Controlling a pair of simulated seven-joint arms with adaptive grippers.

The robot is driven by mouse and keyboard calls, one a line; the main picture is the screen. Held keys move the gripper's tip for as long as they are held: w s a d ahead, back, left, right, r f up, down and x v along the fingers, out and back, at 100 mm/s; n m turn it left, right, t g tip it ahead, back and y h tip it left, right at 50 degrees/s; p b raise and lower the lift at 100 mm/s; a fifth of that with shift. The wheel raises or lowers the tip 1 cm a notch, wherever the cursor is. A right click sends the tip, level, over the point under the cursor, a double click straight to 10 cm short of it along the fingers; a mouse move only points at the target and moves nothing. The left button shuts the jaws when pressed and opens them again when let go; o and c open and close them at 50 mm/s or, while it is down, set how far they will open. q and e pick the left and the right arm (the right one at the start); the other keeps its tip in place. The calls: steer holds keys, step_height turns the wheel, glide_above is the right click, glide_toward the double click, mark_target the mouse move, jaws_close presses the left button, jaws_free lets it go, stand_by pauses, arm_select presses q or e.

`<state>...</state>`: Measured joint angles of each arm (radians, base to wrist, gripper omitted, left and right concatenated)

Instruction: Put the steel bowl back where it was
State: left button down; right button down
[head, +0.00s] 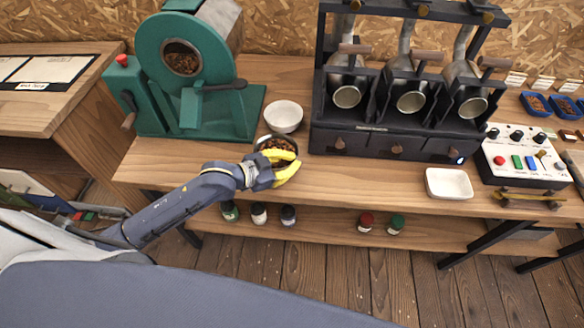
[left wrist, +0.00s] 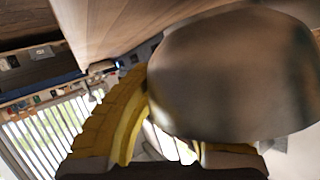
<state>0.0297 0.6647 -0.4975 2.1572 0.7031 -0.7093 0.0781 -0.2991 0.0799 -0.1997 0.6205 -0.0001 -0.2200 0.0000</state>
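The steel bowl (head: 262,139) holds brown beans (head: 277,147) and is near the table's front edge, just in front of a white bowl. My left gripper (head: 287,168), with yellow fingers, is at the bowl's front right side and hides part of it. In the left wrist view the bowl's rounded grey metal wall (left wrist: 235,75) fills the right side. One yellow finger lies against the wall; the other is mostly hidden behind the bowl. The gripper looks shut on the bowl. I cannot tell whether the bowl touches the table. My right gripper is not in view.
A white bowl (head: 283,116) stands right behind the steel bowl. A green roaster (head: 185,75) is to the left, a black three-drum sample roaster (head: 392,140) to the right. A white square dish (head: 449,184) sits farther right. The table front between is clear.

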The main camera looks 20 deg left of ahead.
arm_select(q)
steer(key=shift+f, duration=1.25)
steer(key=shift+f, duration=0.1)
steer(key=c, duration=1.6)
jaws_free()
steer(key=shift+f, duration=0.1)
steer(key=shift+r, duration=0.2)
steer(key=shift+s+a, duration=0.25)
steer(key=v, duration=1.1)
steer(key=shift+s+r, duration=0.1)
steer(key=shift+r, duration=0.05)
